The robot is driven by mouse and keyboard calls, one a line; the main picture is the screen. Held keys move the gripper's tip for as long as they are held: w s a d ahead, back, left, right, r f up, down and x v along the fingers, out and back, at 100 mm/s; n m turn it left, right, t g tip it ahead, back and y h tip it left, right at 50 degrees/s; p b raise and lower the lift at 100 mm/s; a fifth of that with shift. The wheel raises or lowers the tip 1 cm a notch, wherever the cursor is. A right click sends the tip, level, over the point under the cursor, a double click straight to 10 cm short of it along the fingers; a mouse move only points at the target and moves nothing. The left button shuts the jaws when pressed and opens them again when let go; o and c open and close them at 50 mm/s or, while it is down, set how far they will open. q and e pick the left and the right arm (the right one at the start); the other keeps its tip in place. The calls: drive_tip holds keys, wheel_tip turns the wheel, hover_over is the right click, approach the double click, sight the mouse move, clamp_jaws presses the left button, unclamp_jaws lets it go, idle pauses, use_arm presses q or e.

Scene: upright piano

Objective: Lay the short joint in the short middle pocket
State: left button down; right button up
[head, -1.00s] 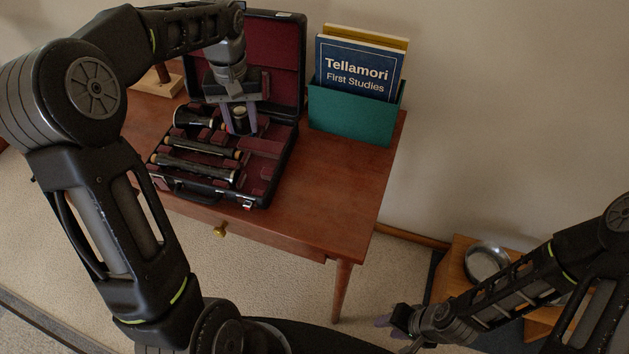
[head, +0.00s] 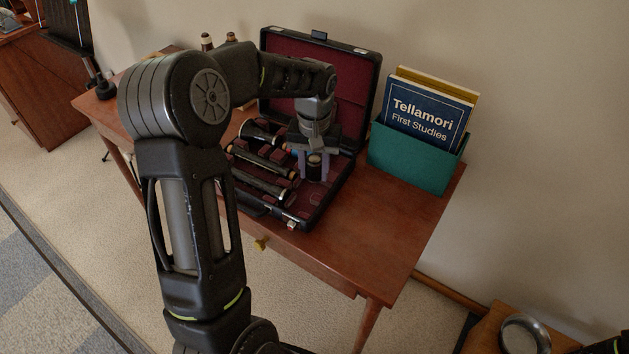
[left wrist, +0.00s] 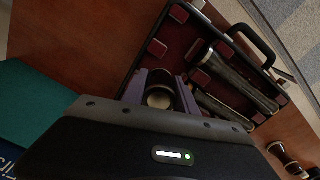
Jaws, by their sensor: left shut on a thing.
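My left gripper (head: 314,168) is shut on the short joint (head: 314,160), a dark stubby cylinder held upright between the fingers. In the left wrist view the short joint (left wrist: 160,92) shows its round end, with a pale ring, between the purple fingers. They are over the right part of the open case (head: 345,190), which has a dark red lining. Whether the joint touches the lining, I cannot tell. The short middle pocket is hard to make out, partly covered by the gripper.
Two long dark joints (head: 262,186) and a flared piece (head: 258,131) lie in the case's left part. The raised lid (head: 320,72) stands behind. A green book box (head: 412,160) stands to the right. The table's right front (head: 385,240) is bare.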

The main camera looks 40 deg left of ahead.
sight(314, 182)
use_arm(q)
drive_tip(key=shift+f, duration=0.3)
wheel_tip(314, 182, down, 4)
drive_tip(key=shift+r, duration=0.2)
drive_tip(key=shift+f, duration=0.15)
drive_tip(key=c, duration=1.2)
unclamp_jaws()
drive_tip(key=shift+c, duration=0.2)
